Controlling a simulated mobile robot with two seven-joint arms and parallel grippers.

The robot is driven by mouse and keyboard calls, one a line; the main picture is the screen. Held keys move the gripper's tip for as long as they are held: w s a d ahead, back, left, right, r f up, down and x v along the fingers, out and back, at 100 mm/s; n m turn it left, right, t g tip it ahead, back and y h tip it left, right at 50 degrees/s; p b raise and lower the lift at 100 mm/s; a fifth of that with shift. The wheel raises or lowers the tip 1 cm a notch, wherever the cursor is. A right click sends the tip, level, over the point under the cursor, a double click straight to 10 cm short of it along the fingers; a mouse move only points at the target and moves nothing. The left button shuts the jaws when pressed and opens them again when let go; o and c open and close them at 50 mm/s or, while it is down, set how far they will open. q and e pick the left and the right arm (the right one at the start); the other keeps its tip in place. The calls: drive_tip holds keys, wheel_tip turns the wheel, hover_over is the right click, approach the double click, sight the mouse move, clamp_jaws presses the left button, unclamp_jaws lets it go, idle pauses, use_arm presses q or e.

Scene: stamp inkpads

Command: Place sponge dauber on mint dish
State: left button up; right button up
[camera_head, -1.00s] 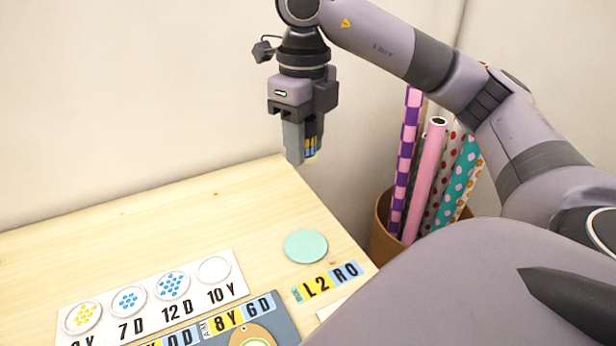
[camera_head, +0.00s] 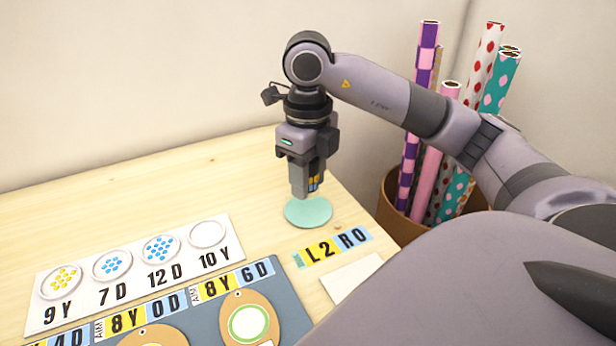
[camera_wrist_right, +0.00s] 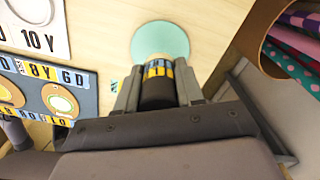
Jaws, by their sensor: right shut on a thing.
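The mint dish (camera_head: 308,213) is a flat pale green disc on the wooden table, near its right edge. My right gripper (camera_head: 308,192) is above the dish, pointing down. It is shut on the sponge dauber (camera_head: 316,180), a dark cylinder with a yellow and blue label band. In the right wrist view the dauber (camera_wrist_right: 158,88) sits between the two fingers, with the mint dish (camera_wrist_right: 160,38) just beyond its tip. The dauber's lower end is partly hidden, and I cannot tell whether it touches the dish. My left gripper is out of view.
A white card with several round spots (camera_head: 65,312) and a grey-blue board with inkpads (camera_head: 290,290) lie to the left and front. A letter strip (camera_head: 333,247) lies in front of the dish. A brown bin (camera_head: 395,220) of patterned rolls stands right of the table.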

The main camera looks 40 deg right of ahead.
wheel_tip(320, 180, down, 4)
drive_tip(key=shift+r+b, duration=0.1)
drive_tip(key=shift+b, duration=0.35)
drive_tip(key=o, duration=0.9)
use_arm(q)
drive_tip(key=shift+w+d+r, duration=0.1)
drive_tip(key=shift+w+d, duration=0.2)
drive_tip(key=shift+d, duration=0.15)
